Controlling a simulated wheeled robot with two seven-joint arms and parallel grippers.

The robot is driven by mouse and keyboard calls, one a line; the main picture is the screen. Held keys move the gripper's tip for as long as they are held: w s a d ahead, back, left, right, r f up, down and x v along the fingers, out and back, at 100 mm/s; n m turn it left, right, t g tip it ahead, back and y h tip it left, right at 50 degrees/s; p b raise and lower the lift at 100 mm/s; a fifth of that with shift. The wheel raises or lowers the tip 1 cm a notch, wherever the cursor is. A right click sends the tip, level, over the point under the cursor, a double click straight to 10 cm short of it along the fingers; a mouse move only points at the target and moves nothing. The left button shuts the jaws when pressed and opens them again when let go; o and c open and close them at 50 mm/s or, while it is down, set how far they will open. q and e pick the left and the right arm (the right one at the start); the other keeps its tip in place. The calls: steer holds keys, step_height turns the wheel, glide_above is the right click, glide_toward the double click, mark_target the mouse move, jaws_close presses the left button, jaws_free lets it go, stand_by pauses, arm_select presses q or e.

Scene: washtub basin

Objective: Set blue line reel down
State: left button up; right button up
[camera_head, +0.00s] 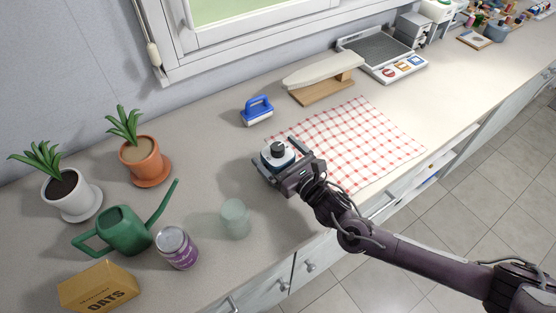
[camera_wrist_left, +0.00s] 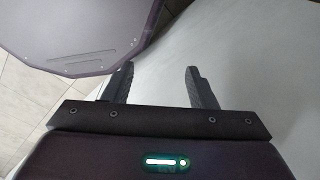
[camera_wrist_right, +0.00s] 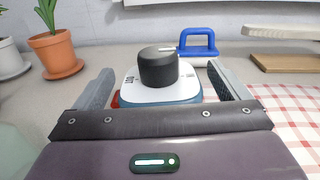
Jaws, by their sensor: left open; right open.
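The blue line reel (camera_head: 278,153) has a blue body, a white top face and a black knob. It stands upright on the counter just left of the checked cloth, and it also shows in the right wrist view (camera_wrist_right: 160,92). My right gripper (camera_head: 280,160) is open, with one finger on each side of the reel. Gaps show between the fingers and the reel in the right wrist view; the gripper's body hides the reel's lower front. My left gripper (camera_wrist_left: 160,70) is open and empty; it shows only in the left wrist view.
A red checked cloth (camera_head: 350,140) lies right of the reel. A blue-handled brush (camera_head: 257,109) stands behind it. A glass (camera_head: 235,219), a purple can (camera_head: 177,248), a green watering can (camera_head: 124,230) and potted plants are to the left. The counter's front edge is close.

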steer(key=shift+w+a, duration=0.15)
steer(key=c, duration=1.2)
steer(key=shift+c, duration=0.8)
steer(key=shift+r, duration=0.15)
